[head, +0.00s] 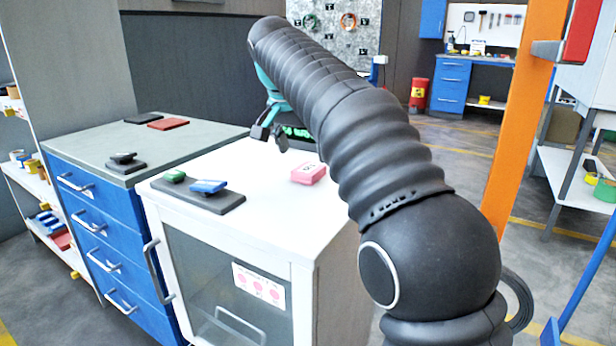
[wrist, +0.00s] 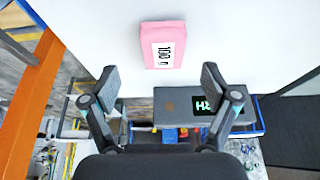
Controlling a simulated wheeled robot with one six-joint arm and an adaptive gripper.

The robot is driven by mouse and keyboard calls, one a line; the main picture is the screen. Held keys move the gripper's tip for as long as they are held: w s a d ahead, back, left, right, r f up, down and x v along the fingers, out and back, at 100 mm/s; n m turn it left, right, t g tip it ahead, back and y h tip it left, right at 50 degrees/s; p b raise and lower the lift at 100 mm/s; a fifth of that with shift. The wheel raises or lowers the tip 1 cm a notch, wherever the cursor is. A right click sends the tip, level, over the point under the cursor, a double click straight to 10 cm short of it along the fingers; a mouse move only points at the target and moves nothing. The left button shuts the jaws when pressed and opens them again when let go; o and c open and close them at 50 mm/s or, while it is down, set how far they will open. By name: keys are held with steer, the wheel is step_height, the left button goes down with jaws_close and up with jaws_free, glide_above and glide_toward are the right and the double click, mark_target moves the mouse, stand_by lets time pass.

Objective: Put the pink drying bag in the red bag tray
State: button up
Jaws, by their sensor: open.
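The pink drying bag (head: 309,174) lies flat on the white cabinet top, right of its middle. In the wrist view the pink bag (wrist: 162,45) shows a white label and lies beyond the fingertips. My gripper (head: 270,133) is above the far part of the cabinet top, open and empty; in the wrist view its two fingers (wrist: 159,84) are wide apart, with the bag ahead of the gap between them. The red tray (head: 168,124) is a flat red plate on the grey top of the blue drawer unit, at the left.
The white cabinet top (head: 245,165) also holds a dark grey tray (head: 215,203) with a blue item (head: 208,186) and a green item (head: 174,176). A black tray (head: 142,118) and a small dark device (head: 126,162) are on the drawer unit. An orange post (head: 520,110) stands at the right.

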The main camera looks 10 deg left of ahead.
mark_target(306, 170)
steer(key=x, duration=0.1)
steer(key=b+x, duration=0.1)
steer(key=x, duration=0.3)
steer(key=shift+a+f, duration=0.15)
steer(key=shift+a, duration=0.1)
steer(key=c, duration=1.4)
